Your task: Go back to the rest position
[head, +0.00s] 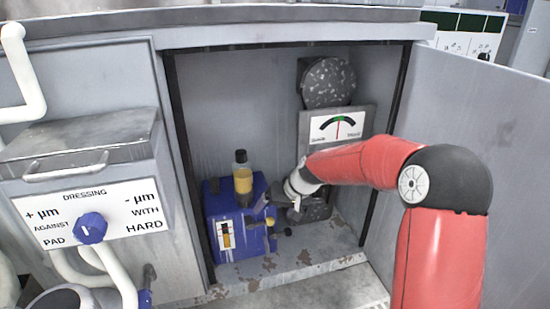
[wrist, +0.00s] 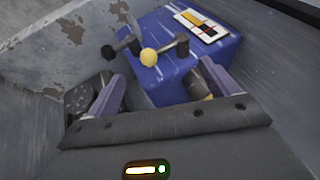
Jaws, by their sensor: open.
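My red arm reaches from the right into an open grey cabinet in the head view. My gripper (head: 268,208) is at the right side of a blue box (head: 222,206) on the cabinet floor. In the wrist view my gripper (wrist: 162,70) has its two fingers spread apart, with nothing held between them. The blue box (wrist: 178,72) lies just beyond the fingers, with a yellow ball knob (wrist: 149,57) and a black ball knob (wrist: 108,52) on levers. Whether a finger touches the box is unclear.
A bottle of yellow liquid (head: 243,178) stands on the blue box. A gauge (head: 338,127) is on the back wall, close to my forearm. The open cabinet door (head: 470,150) is at right. A dressing panel with a blue knob (head: 90,228) is at left. Floor in front is partly clear.

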